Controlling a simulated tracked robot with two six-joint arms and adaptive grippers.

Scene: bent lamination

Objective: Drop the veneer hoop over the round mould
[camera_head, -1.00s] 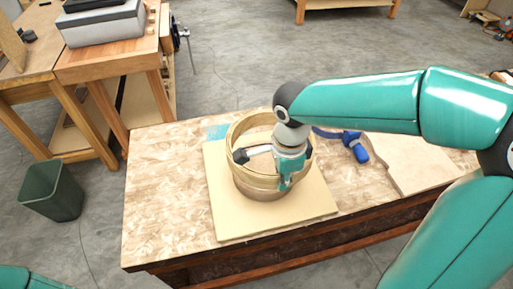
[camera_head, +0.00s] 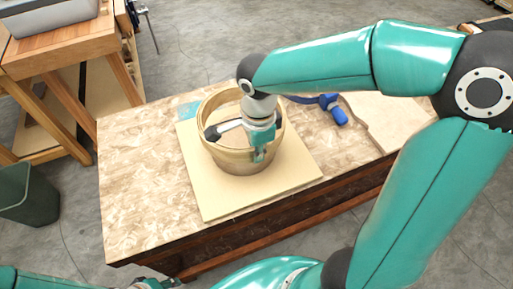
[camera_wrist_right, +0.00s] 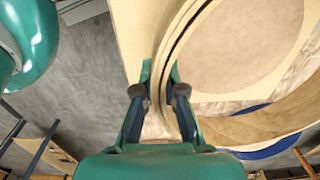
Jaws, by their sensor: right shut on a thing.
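The pale veneer hoop (camera_head: 206,112) is at the round mould (camera_head: 240,167) on a square board, whose brown lower side shows below the hoop's front. In the right wrist view the hoop (camera_wrist_right: 280,118) curves around the mould's flat round top (camera_wrist_right: 245,45); how far down it sits cannot be told. My right gripper (camera_head: 240,140) is over the near part of the hoop. In the right wrist view my right gripper (camera_wrist_right: 163,85) has a finger on each side of the hoop's wall and is shut on it. My left gripper (camera_head: 155,285) barely shows at the bottom edge.
The square board (camera_head: 200,190) lies on a speckled workbench (camera_head: 130,180). A blue tool (camera_head: 333,108) and a thin board (camera_head: 385,115) lie to the right. A second wooden table (camera_head: 65,55) and a green bin (camera_head: 30,195) stand at left. The bench's left part is clear.

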